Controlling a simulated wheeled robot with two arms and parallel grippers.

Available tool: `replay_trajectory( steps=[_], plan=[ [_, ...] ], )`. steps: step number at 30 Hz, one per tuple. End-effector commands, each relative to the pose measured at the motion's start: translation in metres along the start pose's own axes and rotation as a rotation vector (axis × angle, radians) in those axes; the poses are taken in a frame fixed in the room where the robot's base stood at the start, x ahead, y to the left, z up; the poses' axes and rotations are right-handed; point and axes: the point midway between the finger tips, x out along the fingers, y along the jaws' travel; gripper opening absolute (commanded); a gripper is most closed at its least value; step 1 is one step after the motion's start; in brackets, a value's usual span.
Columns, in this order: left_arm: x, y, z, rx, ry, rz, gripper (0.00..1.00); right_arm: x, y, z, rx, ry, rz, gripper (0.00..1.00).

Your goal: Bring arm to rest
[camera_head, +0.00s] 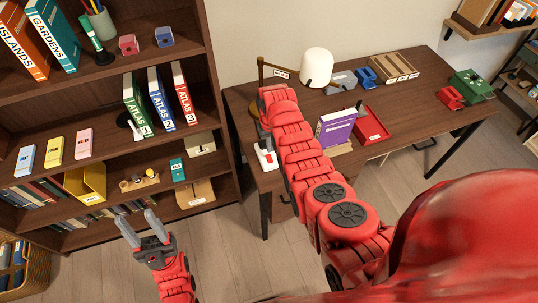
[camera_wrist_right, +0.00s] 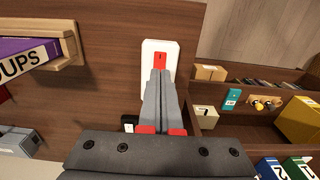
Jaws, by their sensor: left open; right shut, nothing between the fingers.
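My right arm (camera_head: 300,155) is red and reaches up over the left part of the desk (camera_head: 235,105). In the wrist view my right gripper (camera_wrist_right: 161,74) is shut with nothing between its fingers. Its tips overlap the lower part of a white block with a red patch (camera_wrist_right: 160,47); I cannot tell if they touch it. In the head view this block (camera_head: 264,156) lies near the desk's left front edge. The right fingers are hidden there by the arm. My left gripper (camera_head: 138,226) is open and empty, low in front of the bookcase.
The bookcase (camera_head: 105,157) holds atlases, small boxes and a yellow bin (camera_head: 87,182). On the desk stand a lamp (camera_head: 317,67), a purple book (camera_head: 337,126), a red tray (camera_head: 371,126) and a green box (camera_head: 470,85). A basket (camera_head: 37,264) is at lower left. Floor between is clear.

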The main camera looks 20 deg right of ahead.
Motion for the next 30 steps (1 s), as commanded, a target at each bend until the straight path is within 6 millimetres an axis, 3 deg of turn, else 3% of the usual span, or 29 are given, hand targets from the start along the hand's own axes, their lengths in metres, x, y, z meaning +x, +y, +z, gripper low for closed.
replay_trajectory(
  steps=[3, 20, 23, 27, 30],
  plan=[
    [0.005, 0.000, -0.001, 0.000, 0.000, 0.000, 0.50, -0.008, 0.000, 0.000, 0.000, 0.002, 0.000, 0.00],
    [0.003, 0.000, 0.000, 0.000, 0.000, 0.000, 0.50, -0.002, 0.001, -0.003, 0.000, 0.018, 0.003, 0.00],
    [-0.002, 0.000, 0.000, 0.000, 0.000, 0.000, 0.50, 0.014, 0.003, -0.017, 0.000, 0.109, 0.016, 0.00],
    [-0.013, 0.001, 0.002, 0.000, 0.000, 0.000, 0.50, 0.040, 0.008, -0.063, -0.005, 0.405, 0.051, 0.00],
    [-0.021, 0.001, 0.004, 0.000, 0.000, 0.000, 0.50, 0.040, 0.009, -0.094, -0.012, 0.676, 0.075, 0.00]
  ],
)
